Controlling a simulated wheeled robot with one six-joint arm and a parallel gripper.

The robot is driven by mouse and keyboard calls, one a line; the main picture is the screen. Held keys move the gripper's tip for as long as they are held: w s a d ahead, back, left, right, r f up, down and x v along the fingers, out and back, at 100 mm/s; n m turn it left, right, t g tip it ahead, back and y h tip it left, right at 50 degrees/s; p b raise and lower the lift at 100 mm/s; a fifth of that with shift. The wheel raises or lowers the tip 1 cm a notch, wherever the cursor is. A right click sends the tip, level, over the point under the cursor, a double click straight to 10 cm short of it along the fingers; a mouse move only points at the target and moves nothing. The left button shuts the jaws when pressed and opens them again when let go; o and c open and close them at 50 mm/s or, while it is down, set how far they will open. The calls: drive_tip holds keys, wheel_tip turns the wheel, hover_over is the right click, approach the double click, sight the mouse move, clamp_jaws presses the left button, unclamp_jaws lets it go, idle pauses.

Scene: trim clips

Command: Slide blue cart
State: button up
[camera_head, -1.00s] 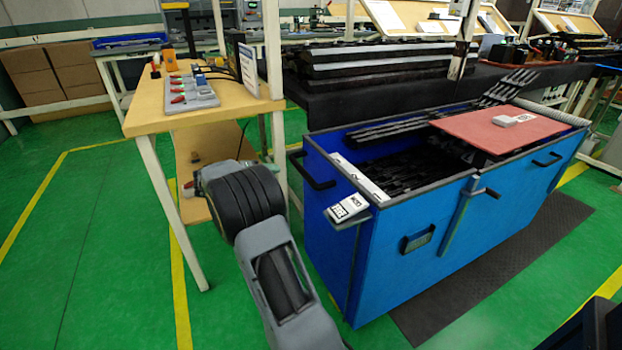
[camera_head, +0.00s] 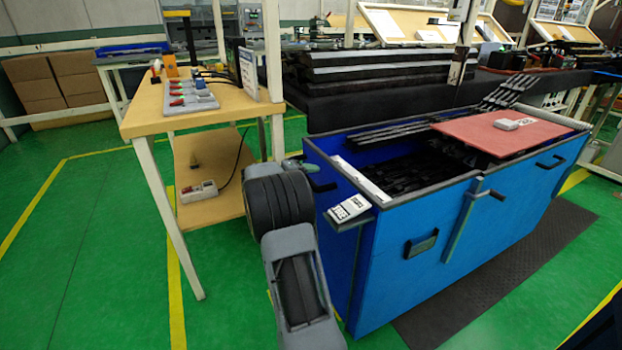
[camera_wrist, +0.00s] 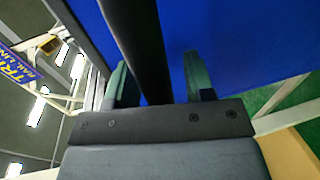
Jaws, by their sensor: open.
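The blue cart (camera_head: 395,285) is a long open box with dark rims, full of black trim strips, with a red board on its right part. A black bar handle (camera_head: 323,186) sits on its left end. My gripper (camera_head: 299,165) is at that handle, mostly hidden behind my arm. In the wrist view my gripper (camera_wrist: 156,70) is open, with its two greenish fingers on either side of the black handle bar (camera_wrist: 138,35). The cart's blue end panel (camera_wrist: 245,40) fills the view behind. Whether the fingers touch the bar I cannot tell.
A wooden table (camera_head: 215,118) with small devices stands left of the cart, close to my arm. A dark bench (camera_head: 400,98) with trim stacks runs behind the cart. A dark mat (camera_head: 470,285) lies along its front. Green floor is free at the left.

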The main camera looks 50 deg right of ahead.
drive_tip(key=shift+c, duration=0.2)
clamp_jaws()
idle(0.3)
